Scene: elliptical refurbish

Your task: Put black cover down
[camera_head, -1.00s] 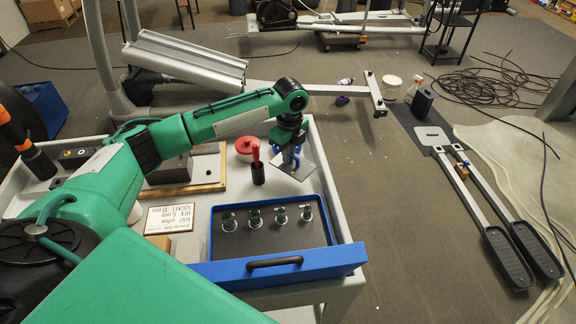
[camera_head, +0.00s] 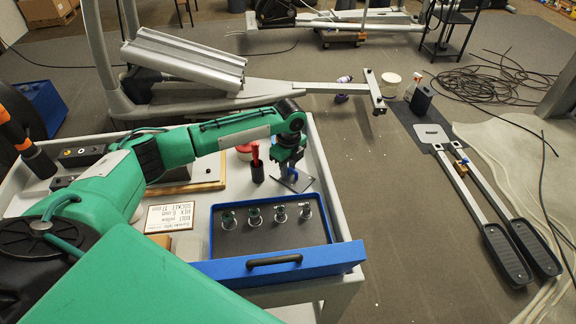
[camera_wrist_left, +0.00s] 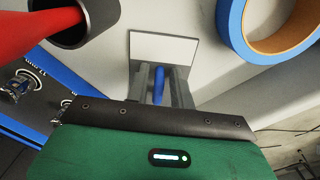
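A thin, flat square cover plate (camera_head: 304,184) is at the fingertips of my left gripper (camera_head: 291,176), over the right part of the cart top. It looks grey in the head view and pale with a dark edge in the left wrist view (camera_wrist_left: 164,46). My left gripper's fingers (camera_wrist_left: 164,86) seem shut on it, with a blue part between them. The fingers hide part of its middle. Whether the plate touches the cart top is hard to tell. My right gripper is not in view.
A black cup (camera_head: 257,173) with a red-handled tool stands left of the plate. A blue tray (camera_head: 225,268) with several metal fittings is in front. A blue tape roll (camera_wrist_left: 237,28) is close by. A round red container (camera_head: 243,153) is behind.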

